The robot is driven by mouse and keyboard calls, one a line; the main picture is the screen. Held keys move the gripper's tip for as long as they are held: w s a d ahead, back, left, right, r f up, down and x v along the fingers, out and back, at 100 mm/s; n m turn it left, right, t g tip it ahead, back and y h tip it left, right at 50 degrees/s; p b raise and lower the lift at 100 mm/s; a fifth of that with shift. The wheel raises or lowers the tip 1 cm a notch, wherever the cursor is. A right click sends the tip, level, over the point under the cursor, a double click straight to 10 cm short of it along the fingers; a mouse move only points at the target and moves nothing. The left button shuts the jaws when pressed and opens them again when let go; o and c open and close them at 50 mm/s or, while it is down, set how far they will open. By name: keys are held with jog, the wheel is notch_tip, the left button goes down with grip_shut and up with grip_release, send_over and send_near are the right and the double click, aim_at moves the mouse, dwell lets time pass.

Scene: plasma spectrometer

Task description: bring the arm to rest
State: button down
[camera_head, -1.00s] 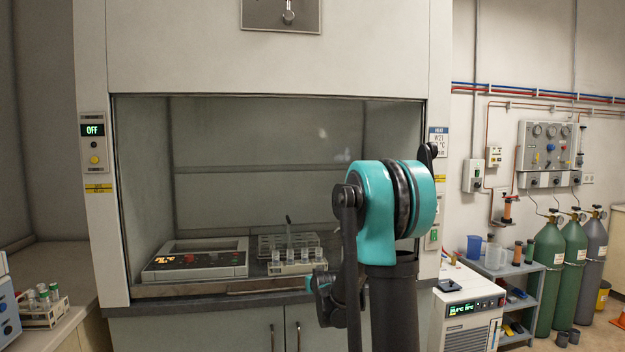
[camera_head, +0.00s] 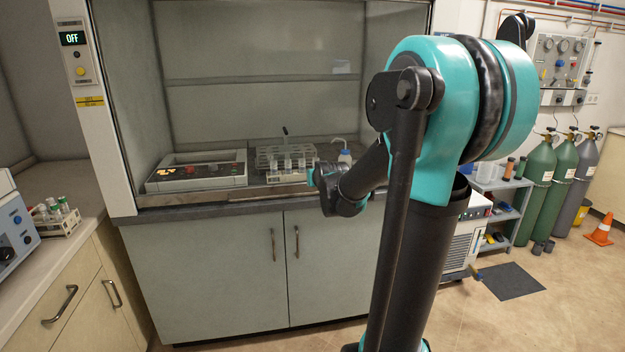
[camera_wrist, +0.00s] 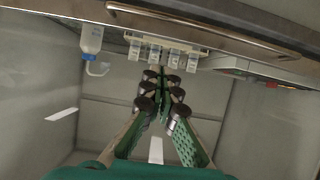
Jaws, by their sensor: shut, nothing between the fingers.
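My arm (camera_head: 430,150) stands in the right middle of the head view, its teal upper joint high and its forearm bent left towards the fume hood opening. Its dark wrist end shows in front of the hood's front edge; the fingers cannot be made out there. In the wrist view my gripper (camera_wrist: 163,78) has its green-padded fingers drawn together, shut and empty. Beyond the fingertips in that view is a white rack of vials (camera_wrist: 165,50), with a wash bottle (camera_wrist: 91,40) to its left. No contact with either can be made out.
The fume hood (camera_head: 190,210) holds a control unit (camera_head: 197,171), vial racks (camera_head: 288,172) and a wash bottle (camera_head: 344,160). A side bench (camera_head: 75,250) with another vial rack is at left. A chiller (camera_head: 466,240), a shelf cart and gas cylinders (camera_head: 540,185) stand at right.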

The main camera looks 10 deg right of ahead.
jog(key=s+f+g, duration=0.3)
jog(key=s+f, duration=0.3)
jog(key=s, duration=0.5)
jog(key=s+f+g, duration=0.3)
jog(key=s+f, duration=0.4)
jog(key=s, duration=0.4)
jog(key=s+f+g, duration=0.2)
jog(key=s+f, duration=0.5)
jog(key=s, duration=0.4)
jog(key=shift+s+a+g, duration=0.15)
jog(key=shift+a+g, duration=0.2)
jog(key=shift+g, duration=0.05)
jog(key=shift+f, duration=0.1)
